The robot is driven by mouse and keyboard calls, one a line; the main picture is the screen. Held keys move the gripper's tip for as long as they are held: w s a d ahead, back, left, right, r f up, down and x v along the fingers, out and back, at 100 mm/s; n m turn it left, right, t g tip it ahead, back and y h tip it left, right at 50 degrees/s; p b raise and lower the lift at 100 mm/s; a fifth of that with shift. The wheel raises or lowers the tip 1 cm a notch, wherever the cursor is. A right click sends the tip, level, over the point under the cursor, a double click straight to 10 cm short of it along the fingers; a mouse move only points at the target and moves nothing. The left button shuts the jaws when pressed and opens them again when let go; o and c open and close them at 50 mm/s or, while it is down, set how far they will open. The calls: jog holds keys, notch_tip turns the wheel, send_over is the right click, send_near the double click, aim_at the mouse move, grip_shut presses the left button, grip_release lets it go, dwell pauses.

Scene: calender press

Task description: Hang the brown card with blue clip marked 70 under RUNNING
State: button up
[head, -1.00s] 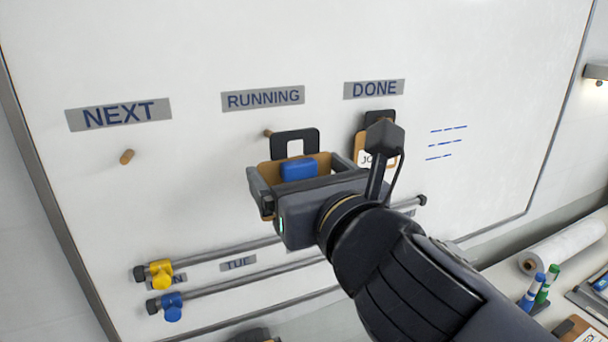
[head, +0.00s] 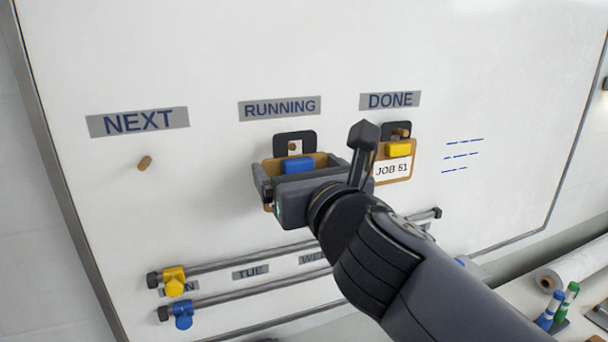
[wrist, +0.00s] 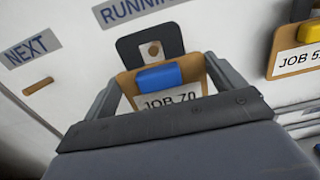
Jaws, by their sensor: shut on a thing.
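The brown card with a blue clip (head: 299,166) is between the fingers of my gripper (head: 290,180), which is shut on it. In the wrist view the card reads JOB 70 (wrist: 170,98). Its black hanger tab (wrist: 150,46) stands up with a square hole, and the wooden peg's end (wrist: 152,50) shows within that hole. The tab is just below the RUNNING label (head: 280,108). I cannot tell how far the peg passes through the hole. My gripper (wrist: 165,85) covers the card's lower part.
The NEXT peg (head: 145,163) is bare. A JOB 51 card with a yellow clip (head: 393,165) hangs under DONE (head: 390,100), right of my gripper. Below run two rails (head: 235,257) with yellow and blue sliders at left.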

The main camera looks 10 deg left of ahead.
jog(key=shift+b+x, duration=0.35)
jog(key=shift+x, duration=0.95)
jog(key=shift+w+a+f+b, duration=0.35)
jog(key=shift+w+f, duration=0.15)
jog(key=o, duration=0.7)
jog(key=shift+s, duration=0.1)
jog(key=p+v, duration=0.2)
jog(key=v, duration=0.8)
jog(key=shift+s+d, duration=0.25)
jog(key=shift+d, duration=0.05)
